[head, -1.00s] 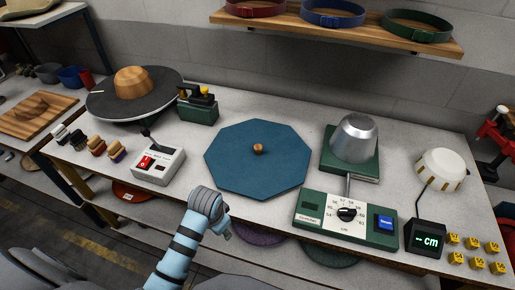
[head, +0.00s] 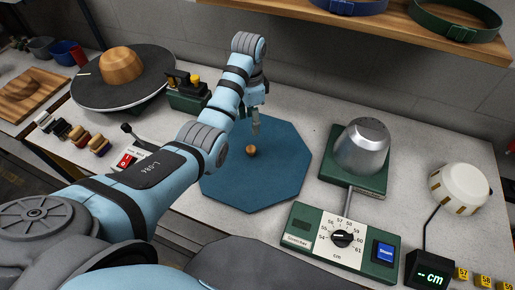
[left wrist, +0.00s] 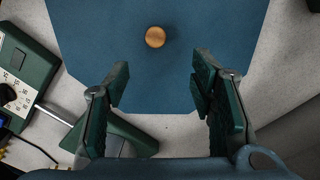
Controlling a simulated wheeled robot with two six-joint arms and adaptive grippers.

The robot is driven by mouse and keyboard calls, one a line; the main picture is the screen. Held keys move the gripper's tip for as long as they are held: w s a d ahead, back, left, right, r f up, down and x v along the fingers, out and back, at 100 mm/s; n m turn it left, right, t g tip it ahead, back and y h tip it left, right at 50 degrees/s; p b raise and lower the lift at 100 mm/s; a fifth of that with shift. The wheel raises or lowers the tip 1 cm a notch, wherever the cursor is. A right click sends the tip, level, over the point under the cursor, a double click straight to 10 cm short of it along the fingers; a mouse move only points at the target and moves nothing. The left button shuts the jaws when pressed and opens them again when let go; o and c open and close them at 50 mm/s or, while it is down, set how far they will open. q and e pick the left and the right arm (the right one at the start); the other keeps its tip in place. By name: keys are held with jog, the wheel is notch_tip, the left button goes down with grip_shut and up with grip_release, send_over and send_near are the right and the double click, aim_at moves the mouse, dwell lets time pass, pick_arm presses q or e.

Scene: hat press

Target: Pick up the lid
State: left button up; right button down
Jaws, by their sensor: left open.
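The lid (head: 285,178) is a flat blue octagonal board with a small round wooden knob (head: 251,151) at its middle. It lies flat on the bench. My left gripper (head: 256,128) is above the lid, just behind the knob, pointing down. In the left wrist view the left gripper (left wrist: 160,85) is open and empty, with its two fingers spread wide. The knob (left wrist: 155,37) shows ahead of the gap between the fingertips, with the lid (left wrist: 95,30) beneath. The fingers do not touch the knob. My right gripper is not in view.
A metal dome on a green base (head: 362,146) and a green dial box (head: 340,242) stand right of the lid. A switch box (head: 130,158), a green block (head: 188,95) and a hat on a dark disc (head: 122,68) are to the left. A shelf (head: 390,28) hangs above.

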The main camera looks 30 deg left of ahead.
pick_arm(q)
send_over(251, 148)
jog(key=s, duration=0.1)
jog(key=f, duration=0.7)
jog(key=shift+d+f, duration=0.15)
jog(key=shift+d, duration=0.05)
jog(key=f+b, duration=0.1)
jog(key=f, duration=0.2)
jog(key=w+f, duration=0.1)
jog(key=f, duration=0.2)
jog(key=shift+w+a+b, duration=0.1)
jog(key=shift+a+b, duration=0.1)
jog(key=shift+b, duration=0.2)
jog(key=shift+r, duration=0.1)
jog(key=shift+s+r, duration=0.1)
jog(key=shift+s, duration=0.1)
jog(key=shift+c, duration=1)
jog(key=c, duration=1)
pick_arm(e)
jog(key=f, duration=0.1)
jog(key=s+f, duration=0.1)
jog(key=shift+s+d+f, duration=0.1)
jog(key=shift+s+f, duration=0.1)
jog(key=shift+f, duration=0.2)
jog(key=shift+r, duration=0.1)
